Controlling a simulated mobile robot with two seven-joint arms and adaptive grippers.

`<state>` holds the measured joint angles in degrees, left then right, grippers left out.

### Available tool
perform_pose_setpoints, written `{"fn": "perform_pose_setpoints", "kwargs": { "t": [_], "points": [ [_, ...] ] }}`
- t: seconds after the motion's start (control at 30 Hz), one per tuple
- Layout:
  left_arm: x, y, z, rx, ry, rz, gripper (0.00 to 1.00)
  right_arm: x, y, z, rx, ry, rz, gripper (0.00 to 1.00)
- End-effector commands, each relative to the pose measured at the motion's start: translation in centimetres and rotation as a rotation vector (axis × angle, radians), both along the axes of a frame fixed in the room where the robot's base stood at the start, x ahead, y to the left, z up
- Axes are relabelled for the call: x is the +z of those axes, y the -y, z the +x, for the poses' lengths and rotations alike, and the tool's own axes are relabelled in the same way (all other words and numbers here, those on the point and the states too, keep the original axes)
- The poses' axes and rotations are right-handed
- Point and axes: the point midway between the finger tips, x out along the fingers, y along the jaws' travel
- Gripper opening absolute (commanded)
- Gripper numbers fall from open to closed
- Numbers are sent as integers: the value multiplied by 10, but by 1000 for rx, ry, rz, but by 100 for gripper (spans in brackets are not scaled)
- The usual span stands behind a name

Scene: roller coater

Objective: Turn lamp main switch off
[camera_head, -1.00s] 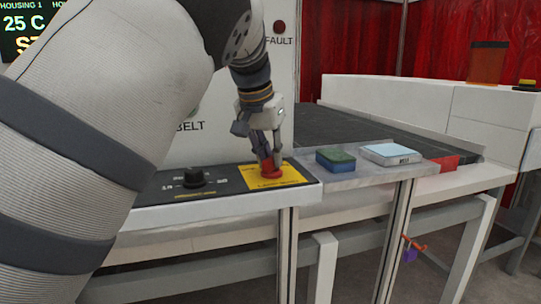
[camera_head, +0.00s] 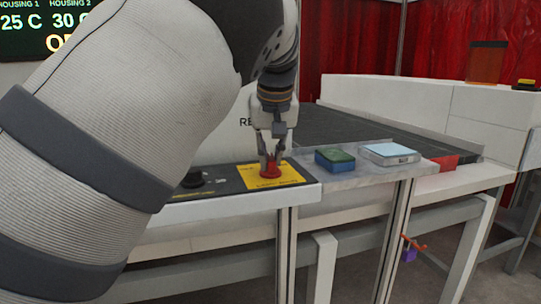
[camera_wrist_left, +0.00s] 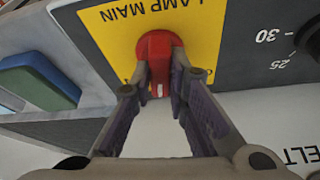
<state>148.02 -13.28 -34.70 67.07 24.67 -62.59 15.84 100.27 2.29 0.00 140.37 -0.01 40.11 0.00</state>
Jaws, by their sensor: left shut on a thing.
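The lamp main switch (camera_head: 270,169) is a red rotary handle on a yellow plate (camera_head: 290,176) at the right end of the black control panel. It also shows in the left wrist view (camera_wrist_left: 157,62), under the words "LAMP MAIN". My left gripper (camera_head: 271,157) comes down over the switch from above. Its two fingers (camera_wrist_left: 160,84) are shut on the red handle, one on each side. A small white mark shows on the handle's end between the fingertips. My right gripper is not in view.
A black knob (camera_head: 193,178) with a number scale sits left of the switch, partly behind my arm. A green and blue block (camera_head: 334,160) and a pale blue-topped block (camera_head: 389,153) lie on the ledge to the right. A dark conveyor belt (camera_head: 372,128) runs behind.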

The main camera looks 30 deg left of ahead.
Motion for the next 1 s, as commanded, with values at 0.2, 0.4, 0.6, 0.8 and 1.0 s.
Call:
{"fn": "perform_pose_setpoints", "kwargs": {
  "t": [0.2,0.4,0.6,0.8,1.0],
  "points": [
    [-3,1,3,203,-2,3,0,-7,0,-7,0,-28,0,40],
    [-4,1,4,393,-4,3,0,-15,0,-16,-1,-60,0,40],
    [-4,1,5,578,-3,4,0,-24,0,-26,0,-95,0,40],
    [-3,1,6,740,-1,3,0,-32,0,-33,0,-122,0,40],
    [-2,1,6,862,1,2,0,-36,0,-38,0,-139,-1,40]
  ]
}}
